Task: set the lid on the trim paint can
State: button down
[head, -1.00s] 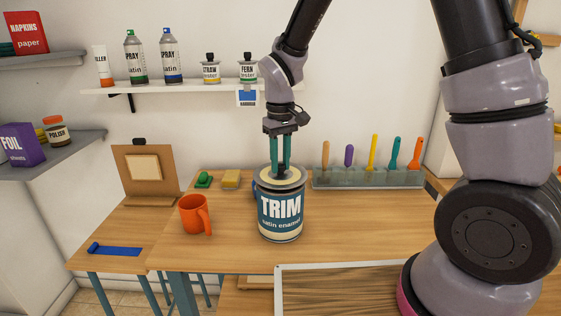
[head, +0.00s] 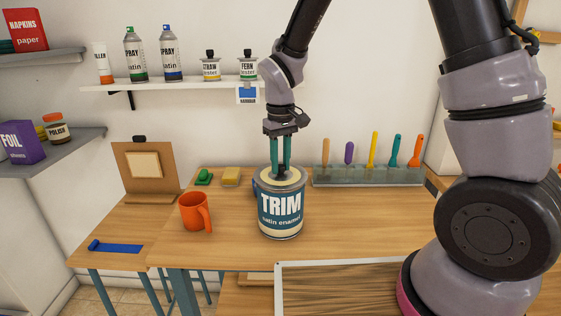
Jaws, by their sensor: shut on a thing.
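The trim paint can (head: 281,212), dark blue with a cream band and "TRIM" lettering, stands upright on the wooden table. A cream lid (head: 268,178) with a dark middle is at the can's top, within the rim as seen from here. I cannot tell whether it is fully seated. My gripper (head: 280,172) points straight down over the can, its green fingers shut on the lid's dark middle part. The fingertips are partly hidden by the can's rim.
An orange mug (head: 193,213) stands left of the can. A yellow sponge (head: 231,177) and a green item (head: 204,178) lie behind. A rack (head: 368,177) of colored-handled tools is at the back right. A blue object, mostly hidden, is behind the can.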

jog(key=c, duration=0.6)
grip_release()
jog(key=shift+o, duration=0.2)
jog(key=shift+r, duration=3.45)
